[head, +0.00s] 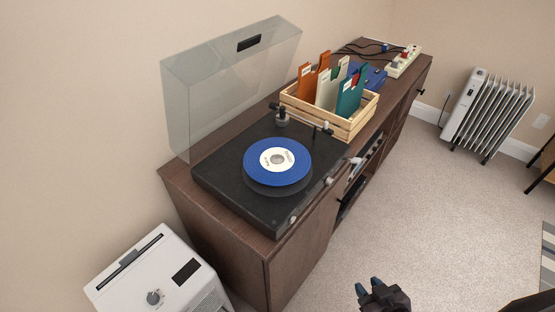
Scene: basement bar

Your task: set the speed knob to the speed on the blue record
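The black turntable (228,190) stands on the brown cabinet with its clear lid (230,85) raised. The blue record (262,174) lies on its platter. Its cream label (277,160) has print too small to read. A small light knob (293,220) is at the turntable's near front corner, and another small light knob (328,182) is farther along the front edge. I cannot tell which is the speed knob or its setting. My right gripper (370,287) is low over the carpet, apart from the turntable, its fingertips slightly apart and empty. My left gripper is not in view.
A wooden crate (345,128) with colored record sleeves stands behind the turntable on the cabinet (290,262). A power strip (404,62) lies at the far end. A white appliance (155,275) stands at the lower left, a radiator (487,112) at the right. The carpet between is clear.

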